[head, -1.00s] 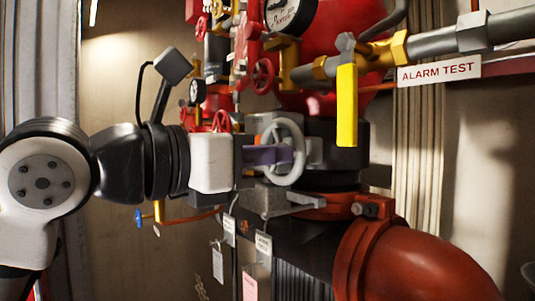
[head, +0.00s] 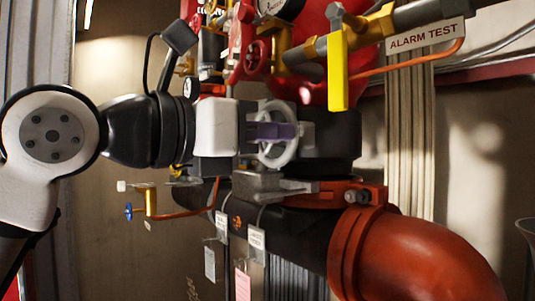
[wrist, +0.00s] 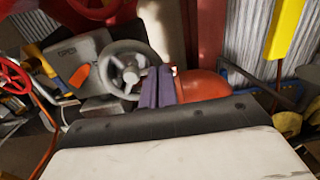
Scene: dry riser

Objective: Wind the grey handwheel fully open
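The grey handwheel (head: 268,157) is a spoked ring on the valve at the middle of the head view. It also shows in the wrist view (wrist: 116,62), just left of my fingertips. My gripper (head: 280,131) has purple fingers that lie across the wheel in the head view and cover part of its spokes. In the wrist view my gripper (wrist: 159,71) has its two fingers close together, with only a thin line between them. The tips are at the wheel's right rim. Whether the rim is pinched between them is hidden. An orange pointer (wrist: 79,76) shows on the grey box beside the wheel.
A big red pipe elbow (head: 405,250) is below right. Small red handwheels (head: 257,53), gauges and thin pipes crowd above. Tags (head: 257,240) hang below.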

